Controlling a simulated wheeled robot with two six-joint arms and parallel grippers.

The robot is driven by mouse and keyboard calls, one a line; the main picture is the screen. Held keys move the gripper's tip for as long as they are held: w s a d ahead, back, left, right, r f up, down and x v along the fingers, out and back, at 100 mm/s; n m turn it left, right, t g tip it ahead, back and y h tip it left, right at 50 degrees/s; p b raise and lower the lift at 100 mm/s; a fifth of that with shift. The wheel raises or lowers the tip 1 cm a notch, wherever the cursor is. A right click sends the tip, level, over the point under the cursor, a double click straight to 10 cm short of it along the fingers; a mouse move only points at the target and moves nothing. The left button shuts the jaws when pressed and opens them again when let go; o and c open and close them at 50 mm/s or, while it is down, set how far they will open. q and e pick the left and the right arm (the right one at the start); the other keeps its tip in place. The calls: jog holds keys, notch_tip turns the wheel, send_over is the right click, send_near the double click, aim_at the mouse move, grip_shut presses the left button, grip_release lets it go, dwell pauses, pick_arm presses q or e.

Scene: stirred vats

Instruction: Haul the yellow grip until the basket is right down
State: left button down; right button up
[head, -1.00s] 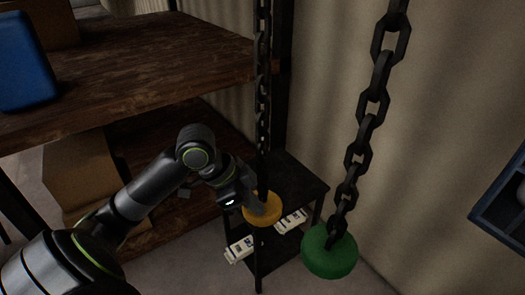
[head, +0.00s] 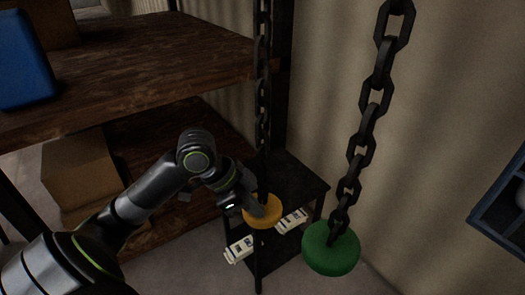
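The yellow grip (head: 268,216) is a thick round disc at the lower end of a dark chain (head: 263,110), near the middle of the head view. My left gripper (head: 257,210) reaches in from the left and is at the disc's left side, with a finger across its top. It appears shut on the disc, though the far finger is hidden. A green grip (head: 330,249) hangs on a second, nearer chain (head: 368,110) to the right. My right gripper is not in view. The basket is not in view.
A wooden shelf unit (head: 150,60) with a blue container (head: 24,60) and cardboard boxes (head: 78,168) stands at left. A small black stand (head: 300,180) with white packs (head: 292,221) is behind the yellow grip. A dark blue tray-like thing (head: 492,205) is at the right edge.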

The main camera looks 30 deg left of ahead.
pick_arm(q)
jog(key=shift+f+b, duration=3.25)
jog(key=shift+f, duration=1.45)
notch_tip(320, 180, up, 12)
jog(key=p, duration=1.1)
jog(key=shift+f+p, duration=0.2)
jog(key=shift+p, duration=0.15)
jog(key=shift+f, duration=0.1)
jog(key=shift+f+b, duration=4.45)
jog(key=shift+f, duration=1.35)
notch_tip(320, 180, up, 12)
jog(key=p, duration=1)
jog(key=shift+f, duration=0.25)
